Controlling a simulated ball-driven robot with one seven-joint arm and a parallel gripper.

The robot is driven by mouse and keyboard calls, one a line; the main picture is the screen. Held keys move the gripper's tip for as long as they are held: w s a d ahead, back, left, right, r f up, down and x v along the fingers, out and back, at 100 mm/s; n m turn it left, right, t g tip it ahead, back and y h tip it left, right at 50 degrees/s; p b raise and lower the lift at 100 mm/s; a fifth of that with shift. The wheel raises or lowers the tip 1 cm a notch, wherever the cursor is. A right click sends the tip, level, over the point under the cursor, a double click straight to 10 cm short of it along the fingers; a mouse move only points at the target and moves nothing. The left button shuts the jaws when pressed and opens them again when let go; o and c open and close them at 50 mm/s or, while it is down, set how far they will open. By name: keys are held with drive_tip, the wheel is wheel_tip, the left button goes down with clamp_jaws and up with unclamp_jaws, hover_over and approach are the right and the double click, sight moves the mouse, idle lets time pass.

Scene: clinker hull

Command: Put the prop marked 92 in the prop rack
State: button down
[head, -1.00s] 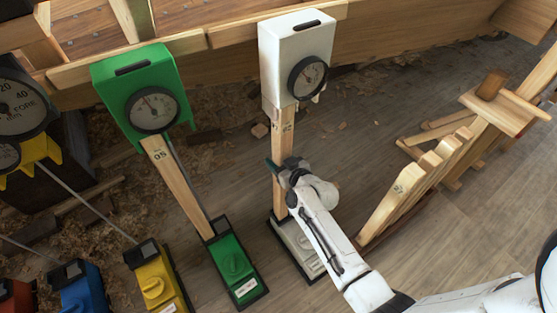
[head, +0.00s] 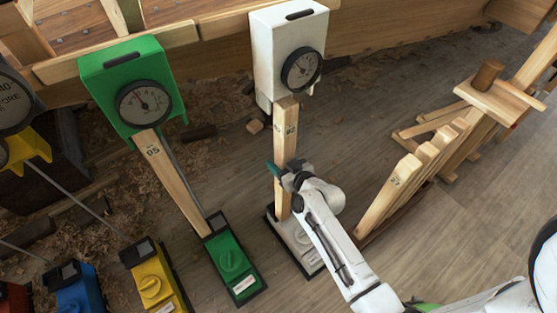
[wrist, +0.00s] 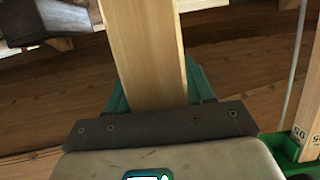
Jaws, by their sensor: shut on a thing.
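The wooden prop (head: 285,150), with a small dark number that looks like 92, stands nearly upright between a white gauge head (head: 274,60) and a white base block (head: 300,242). My gripper (head: 284,172) is shut on its lower middle. In the wrist view the pale post (wrist: 145,50) rises between my green-edged jaws (wrist: 158,98). Its lower end there is hidden by my gripper. I cannot tell whether its ends touch the head and base. The rack (head: 440,150) at right appears to hold several pale wooden props side by side, leaning.
A green gauge head (head: 110,75) stands left, over prop 05 (head: 170,175) and a green base (head: 233,262). Yellow (head: 155,282) and blue (head: 75,288) bases stand farther left. The plank hull (head: 400,30) runs behind. Floor between the white base and the rack is clear.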

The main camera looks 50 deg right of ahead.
drive_tip(key=shift+f+b+v, duration=0.2)
drive_tip(key=shift+b+v, duration=0.05)
drive_tip(key=shift+v, duration=0.75)
drive_tip(key=shift+f+b+v, duration=0.25)
drive_tip(key=shift+v, duration=0.8)
drive_tip(key=shift+s, duration=0.15)
drive_tip(key=shift+r, duration=0.1)
drive_tip(key=shift+d+r+p, duration=0.15)
drive_tip(key=shift+r+p, duration=2.9)
drive_tip(key=shift+r, duration=0.45)
drive_tip(key=b, duration=0.1)
approach(290, 156)
drive_tip(key=shift+s+a+f, duration=0.2)
drive_tip(key=shift+s+f, duration=0.4)
drive_tip(key=shift+f, duration=0.05)
drive_tip(key=shift+s+a+f, duration=0.2)
drive_tip(key=shift+s+f, duration=0.35)
drive_tip(key=shift+f, duration=0.1)
drive_tip(key=shift+s+a+f, duration=0.2)
drive_tip(key=shift+s+f, duration=0.4)
drive_tip(key=shift+f, duration=0.05)
drive_tip(key=shift+w, duration=0.1)
